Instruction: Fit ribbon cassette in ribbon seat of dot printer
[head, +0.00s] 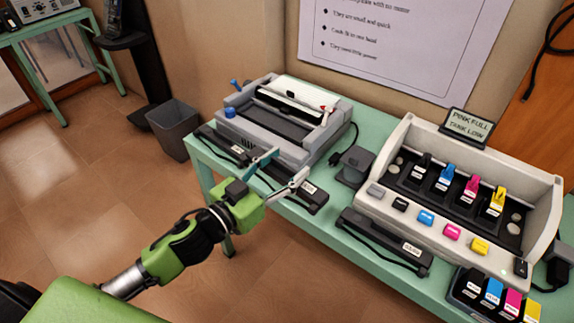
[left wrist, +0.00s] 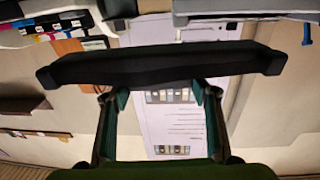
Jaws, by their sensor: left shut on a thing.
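The grey dot printer (head: 246,134) stands at the back left of the green table. Its long dark ribbon seat (head: 287,108) is open at the top, and I see no cassette in it. My left gripper (head: 284,164) is shut on the black ribbon cassette (head: 310,196), a long bar with a pale label. The cassette is in front of the printer; I cannot tell whether it touches the table. In the left wrist view the cassette (left wrist: 160,68) lies crosswise over the fingers, both ends sticking out. My right gripper is not in view.
A similar black labelled bar (head: 385,240) lies on the table front to the right. A white ink-tank printer (head: 388,256) with coloured tanks stands at the right. A dark grey block (head: 352,166) with a cable sits between the printers. A bin (head: 172,130) stands on the floor.

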